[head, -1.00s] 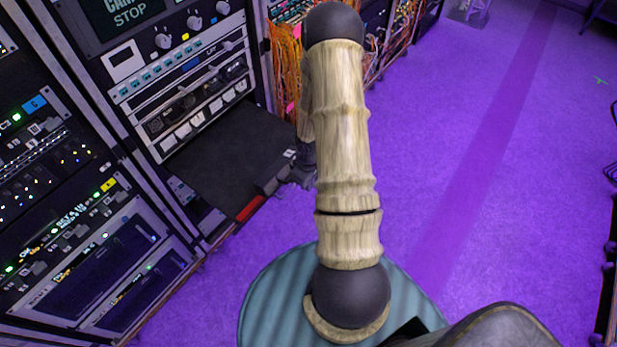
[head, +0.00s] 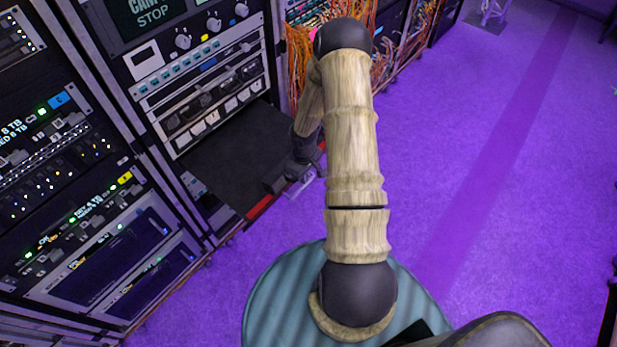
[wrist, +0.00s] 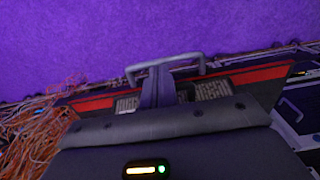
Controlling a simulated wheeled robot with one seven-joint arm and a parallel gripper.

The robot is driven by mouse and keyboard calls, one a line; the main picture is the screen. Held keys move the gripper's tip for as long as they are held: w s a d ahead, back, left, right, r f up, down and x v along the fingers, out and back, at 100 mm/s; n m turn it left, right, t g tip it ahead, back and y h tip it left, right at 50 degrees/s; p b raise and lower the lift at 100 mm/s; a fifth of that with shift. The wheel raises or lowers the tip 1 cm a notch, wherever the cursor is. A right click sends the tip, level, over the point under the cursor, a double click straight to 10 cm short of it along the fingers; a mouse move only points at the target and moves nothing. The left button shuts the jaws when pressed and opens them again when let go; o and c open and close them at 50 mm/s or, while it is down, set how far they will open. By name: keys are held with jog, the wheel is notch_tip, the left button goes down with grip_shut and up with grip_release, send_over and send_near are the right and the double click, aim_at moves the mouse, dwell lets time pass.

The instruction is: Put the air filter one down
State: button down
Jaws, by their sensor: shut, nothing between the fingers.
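I cannot make out an air filter for certain in either view. My gripper (head: 300,173) is mostly behind my arm in the head view, low at the right front corner of a dark pulled-out shelf (head: 235,155) with a red front strip (head: 259,207). In the wrist view my gripper (wrist: 160,82) is shut and empty, its dark fingers pointing at a silver handle (wrist: 165,63). Behind it lies a dark front with a red strip (wrist: 260,76) and pale textured patches (wrist: 212,90). I cannot tell whether the fingers touch the handle.
Equipment racks (head: 80,190) with lit panels line the left. Orange cables (head: 300,55) hang in the rack behind my arm, and loose cables (wrist: 40,130) show at left in the wrist view. The purple floor (head: 480,180) to the right is clear.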

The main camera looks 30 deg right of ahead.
aim_at(285, 162)
jog(key=w+a, duration=0.1)
jog(key=w, duration=0.2)
jog(key=w+a, duration=0.1)
jog(key=w, duration=0.3)
jog(key=w+a, duration=0.2)
jog(key=w, duration=0.2)
jog(key=shift+w+a, duration=0.1)
jog(key=shift+w, duration=0.1)
jog(key=shift+w+a, duration=0.1)
jog(key=shift+w, duration=0.1)
jog(key=s, duration=0.1)
jog(key=s+d, duration=0.1)
jog(key=s, duration=0.2)
jog(key=shift+d+r, duration=0.3)
jog(key=shift+d, duration=0.05)
jog(key=r, duration=0.3)
jog(key=r+b, duration=0.1)
jog(key=r, duration=0.4)
jog(key=shift+w+a+r, duration=0.2)
jog(key=shift+w+r, duration=0.05)
jog(key=shift+r, duration=0.05)
jog(key=shift+s+r, duration=0.15)
jog(key=shift+r, duration=0.25)
